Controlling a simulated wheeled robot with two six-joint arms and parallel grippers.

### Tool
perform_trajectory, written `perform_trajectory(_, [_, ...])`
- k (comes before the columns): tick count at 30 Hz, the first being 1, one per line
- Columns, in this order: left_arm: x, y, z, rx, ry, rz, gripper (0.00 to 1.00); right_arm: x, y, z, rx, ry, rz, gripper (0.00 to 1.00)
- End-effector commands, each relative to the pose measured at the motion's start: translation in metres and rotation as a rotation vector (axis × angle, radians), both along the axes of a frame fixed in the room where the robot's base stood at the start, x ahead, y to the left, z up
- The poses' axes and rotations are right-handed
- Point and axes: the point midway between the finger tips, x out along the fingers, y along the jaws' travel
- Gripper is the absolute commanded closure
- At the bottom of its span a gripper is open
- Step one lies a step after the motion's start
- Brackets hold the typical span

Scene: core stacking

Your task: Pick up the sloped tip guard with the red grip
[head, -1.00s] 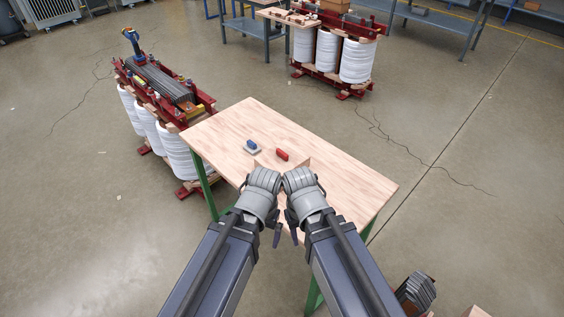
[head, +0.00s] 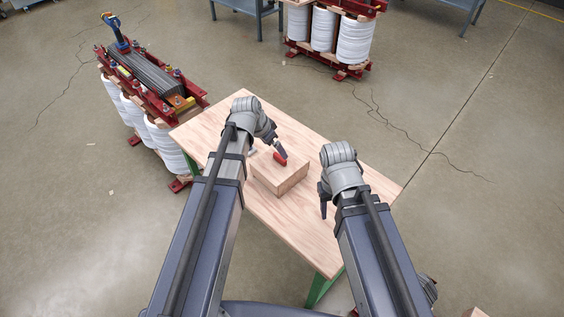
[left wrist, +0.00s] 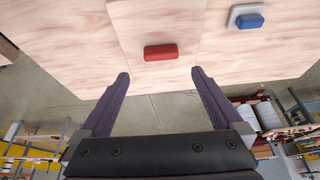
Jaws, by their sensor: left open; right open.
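A pale wooden block (head: 285,183) carries a red grip (head: 280,160) on its top; its slope is hard to make out. The red grip also shows in the left wrist view (left wrist: 161,52), just beyond and between the fingertips. My left gripper (head: 279,149) is open and empty, close to the red grip and not closed around it. Its two fingers are spread in the left wrist view (left wrist: 160,76). My right gripper (head: 323,203) is open over the right part of the table, apart from the block.
A blue grip on a light grey base (left wrist: 250,20) is beside the block; my left arm mostly hides it in the head view. The wooden table (head: 320,225) is clear on its near and right parts. A red-framed transformer core (head: 150,90) stands left of the table.

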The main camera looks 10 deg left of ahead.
Motion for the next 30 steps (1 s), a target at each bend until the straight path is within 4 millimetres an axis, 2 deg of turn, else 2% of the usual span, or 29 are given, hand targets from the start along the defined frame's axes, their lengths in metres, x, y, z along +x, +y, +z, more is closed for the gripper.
perform_trajectory(5, [0.006,-0.004,-0.020,0.001,0.001,0.000,0.00,0.000,0.000,-0.020,0.000,0.000,0.000,0.50])
perform_trajectory(14, [0.007,-0.005,-0.025,0.001,0.002,0.001,0.00,0.000,0.000,-0.025,0.000,0.000,0.000,0.50])
perform_trajectory(25, [0.018,-0.012,-0.067,0.000,0.002,0.000,0.00,0.000,0.000,-0.067,0.000,0.000,0.000,0.50])
perform_trajectory(30, [0.021,-0.014,-0.072,0.000,0.002,0.001,0.00,0.000,0.000,-0.072,0.000,0.000,0.000,0.50])
